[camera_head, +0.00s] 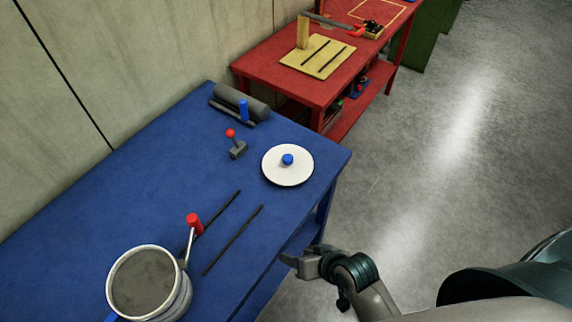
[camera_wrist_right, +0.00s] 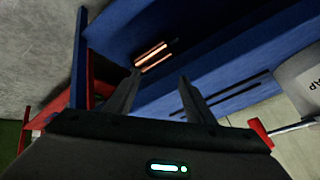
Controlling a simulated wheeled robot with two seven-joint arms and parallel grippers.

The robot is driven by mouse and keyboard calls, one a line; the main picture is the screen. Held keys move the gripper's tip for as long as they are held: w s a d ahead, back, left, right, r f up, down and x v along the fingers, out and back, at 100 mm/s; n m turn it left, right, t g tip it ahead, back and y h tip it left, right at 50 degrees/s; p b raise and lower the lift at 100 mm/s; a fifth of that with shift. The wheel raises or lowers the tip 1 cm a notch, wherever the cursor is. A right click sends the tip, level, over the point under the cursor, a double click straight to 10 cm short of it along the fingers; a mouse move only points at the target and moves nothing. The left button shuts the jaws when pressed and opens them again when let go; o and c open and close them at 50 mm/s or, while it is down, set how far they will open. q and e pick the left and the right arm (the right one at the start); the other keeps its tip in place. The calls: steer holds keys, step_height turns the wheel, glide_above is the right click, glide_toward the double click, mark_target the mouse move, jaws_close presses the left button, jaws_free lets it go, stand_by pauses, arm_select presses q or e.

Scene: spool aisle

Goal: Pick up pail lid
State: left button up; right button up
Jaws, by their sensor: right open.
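The pail lid (camera_head: 287,168) is a white disc with a blue knob (camera_head: 288,159) on top. It lies flat on the blue table (camera_head: 150,190) near the table's right end. My right gripper (camera_head: 290,259) is off the table's front edge, below the lid in the head view and apart from it. In the right wrist view the two fingers (camera_wrist_right: 158,88) are spread with nothing between them. The lid does not show in that view. My left gripper is not in view.
An open grey pail (camera_head: 185,300) stands at the table's near left, beside a red-knobbed lever (camera_head: 194,222). Two dark slots (camera_head: 234,240) run between pail and lid. A small red-ball lever (camera_head: 231,134) and a dark roller (camera_head: 240,101) are behind. A red table (camera_head: 300,85) stands beyond.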

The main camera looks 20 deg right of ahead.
steer(key=r, duration=0.1)
steer(key=w+a+r, duration=0.1)
steer(key=r+t+y, duration=0.1)
steer(key=shift+w+a+r+m, duration=0.15)
steer(key=shift+w+a+m, duration=0.1)
steer(key=shift+m, duration=0.15)
steer(key=w+a+r+m+t, duration=0.1)
steer(key=w+a, duration=0.1)
steer(key=w+a+r+m+t+y, duration=0.1)
steer(key=w+a+r+m, duration=0.1)
steer(key=w, duration=0.1)
steer(key=w+a+r+m+t+y, duration=0.1)
steer(key=w+r, duration=0.1)
steer(key=shift+w+a+t, duration=0.3)
steer(key=shift+w+a, duration=0.05)
steer(key=shift+a, duration=0.05)
steer(key=w+d+r+m+t+h, duration=0.1)
steer(key=w+r+m+t+h, duration=0.5)
steer(key=m, duration=0.5)
steer(key=w+d+r+m+t+h, duration=0.1)
steer(key=w+d+r+m+t, duration=0.15)
steer(key=w+m, duration=0.65)
steer(key=d+f+m+g+h, duration=0.5)
steer(key=m+h, duration=0.5)
steer(key=m, duration=0.7)
steer(key=shift+s+d+p, duration=0.15)
steer(key=shift+d+p, duration=0.2)
steer(key=shift+d, duration=0.05)
